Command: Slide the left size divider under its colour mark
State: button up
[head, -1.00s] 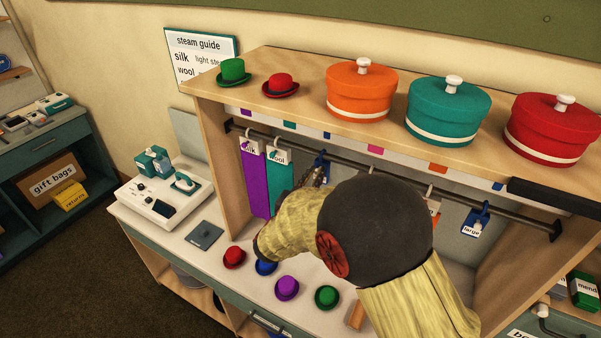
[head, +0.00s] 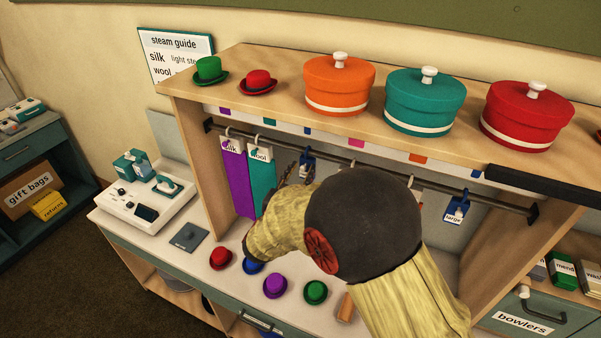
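The left size divider (head: 305,167) is a small blue tag hanging on the rail (head: 385,184) inside the booth, and its label is hidden. A blue colour mark (head: 308,130) on the strip above sits roughly straight over it; exact alignment is hard to tell. A second blue divider reading "large" (head: 456,212) hangs at the right of the rail, near another blue mark (head: 475,174). My gripper (head: 296,175) is at the left divider, largely hidden behind my arm. Its dark fingertips look apart, and I cannot see whether they touch the divider.
Purple silk (head: 238,185) and teal wool (head: 262,181) hangers are left of my gripper. Small hats, including a purple one (head: 275,286), sit on the counter below. Round boxes, including an orange one (head: 338,86), stand on the shelf above. A dark bar (head: 540,184) juts out at right.

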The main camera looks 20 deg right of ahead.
jog(key=v, duration=1.2)
dwell(0.3)
jog(key=s+d+f+m+g+y+b, duration=0.1)
jog(key=s+d+f+m+g, duration=0.2)
jog(key=s+f+m+g, duration=0.4)
jog(key=s+d+f+m+g+y+b, duration=0.1)
jog(key=s+d+f+m+g, duration=0.3)
jog(key=s, duration=0.6)
jog(key=s+a+m+y+b, duration=0.8)
jog(key=m+y, duration=0.1)
jog(key=m, duration=0.4)
jog(key=shift+s+d+r+m+t+y+b, duration=0.1)
jog(key=shift+d+r+m+t+y+b, duration=0.2)
jog(key=shift+d+r+m+t+b, duration=1.4)
